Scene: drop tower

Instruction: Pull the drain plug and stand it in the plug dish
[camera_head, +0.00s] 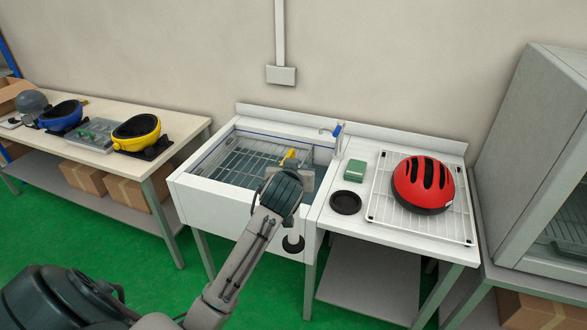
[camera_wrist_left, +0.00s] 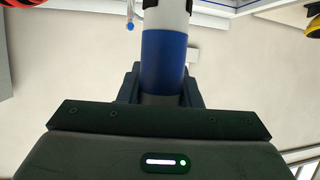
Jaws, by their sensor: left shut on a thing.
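My left gripper (camera_wrist_left: 160,98) is shut on the upper part of the drain plug, a cylinder with a blue band (camera_wrist_left: 164,62) and a white stem. In the head view my left wrist hides the fingers and the blue band, over the sink's front right. A pale stem with a black round end (camera_head: 293,243) shows below the wrist, in front of the sink's front wall in the picture; it looks like the plug's lower end. The black round plug dish (camera_head: 346,202) lies empty on the counter to the right. My right gripper is not in view.
The sink (camera_head: 190,190) has a wire rack and a yellow item (camera_head: 289,157) behind my wrist. A tap (camera_head: 338,140) stands at its back right. A green box (camera_head: 356,171) and a red helmet (camera_head: 423,184) on a white rack are near the dish. A bench with helmets stands left.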

